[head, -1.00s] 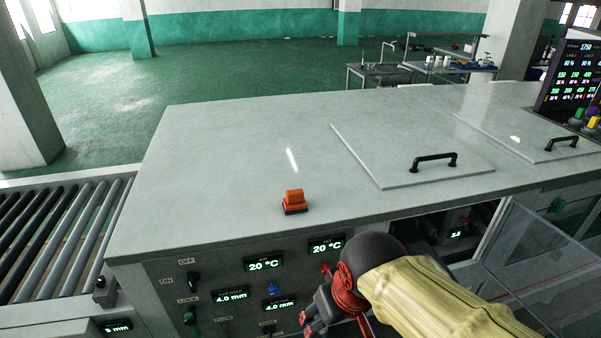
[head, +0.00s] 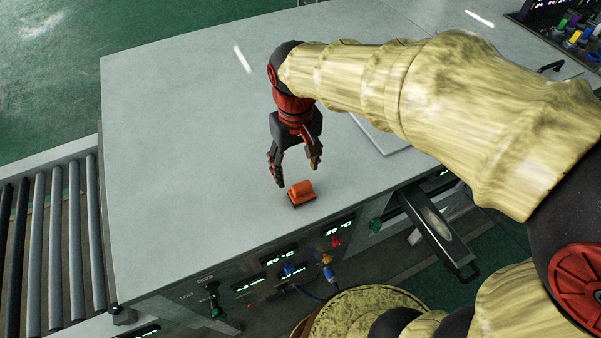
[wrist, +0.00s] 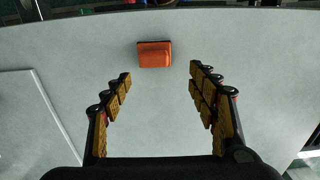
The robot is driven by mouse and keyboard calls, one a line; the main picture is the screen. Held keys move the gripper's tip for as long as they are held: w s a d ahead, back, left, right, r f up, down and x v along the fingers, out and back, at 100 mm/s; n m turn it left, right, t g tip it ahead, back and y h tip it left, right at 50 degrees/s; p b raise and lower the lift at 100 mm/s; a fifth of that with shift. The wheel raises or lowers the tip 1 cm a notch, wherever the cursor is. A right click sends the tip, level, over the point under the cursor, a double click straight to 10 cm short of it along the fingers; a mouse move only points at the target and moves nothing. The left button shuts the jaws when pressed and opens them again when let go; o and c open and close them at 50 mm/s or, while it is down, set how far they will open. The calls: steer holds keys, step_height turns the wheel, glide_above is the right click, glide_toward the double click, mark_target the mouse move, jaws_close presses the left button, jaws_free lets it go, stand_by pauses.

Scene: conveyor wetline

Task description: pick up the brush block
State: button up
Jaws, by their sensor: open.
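The brush block (head: 301,192) is a small orange block with a dark underside, lying on the grey machine top near its front edge. My gripper (head: 296,172) is open and points down just above and behind the block in the head view. In the wrist view the block (wrist: 154,54) lies beyond the fingertips, roughly in line with the gap between the open fingers (wrist: 160,75). Nothing is between the fingers, and the block appears untouched.
The machine top (head: 170,120) is clear around the block. A roller conveyor (head: 55,240) runs along the left. Knobs and lit displays (head: 280,256) line the front panel below the edge. A raised lid panel (head: 375,135) lies to the right, partly behind my arm.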

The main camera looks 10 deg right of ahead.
mark_target(302, 185)
steer(key=f, duration=0.2)
steer(key=d+f, duration=0.1)
steer(key=f, duration=0.3)
steer(key=shift+s+d+f+p, duration=0.2)
steer(key=shift+s+f+p, duration=0.1)
steer(key=shift+f, duration=0.1)
steer(key=shift+w+a+f, duration=0.1)
steer(key=shift+w+f, duration=0.05)
steer(key=shift+f, duration=0.3)
steer(key=c, duration=0.3)
steer(key=c, duration=1)
steer(key=shift+r, duration=0.1)
